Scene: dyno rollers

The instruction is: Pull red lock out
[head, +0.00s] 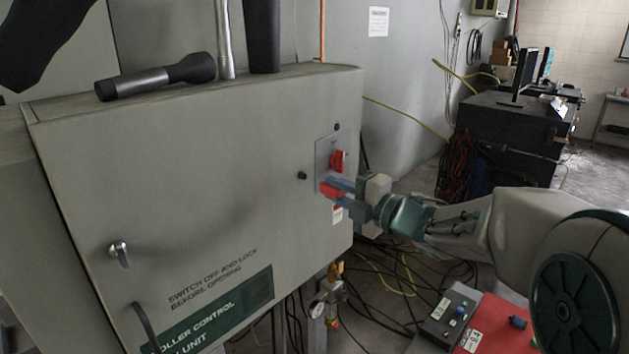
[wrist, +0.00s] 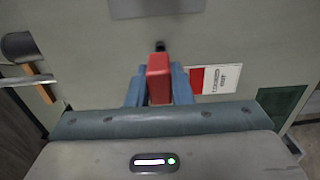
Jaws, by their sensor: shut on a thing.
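The red lock (head: 331,191) is at the lower part of a metal plate on the right side of the grey control cabinet's front. A red rotary switch (head: 337,160) sits just above it on the same plate. My gripper (head: 335,187) reaches in from the right and its blue fingers are shut on the red lock. In the wrist view the red lock (wrist: 159,78) stands between the two fingers (wrist: 159,88), with a dark piece at its top against the cabinet front. A red and white tag (wrist: 214,80) is beside it, and in the head view the tag (head: 338,214) hangs below.
The grey cabinet (head: 200,190) fills the left, with a flashlight (head: 155,77) on top and a handle (head: 119,254) on its front. A red box with a control panel (head: 455,312) is at lower right. Cables (head: 385,275) lie on the floor.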

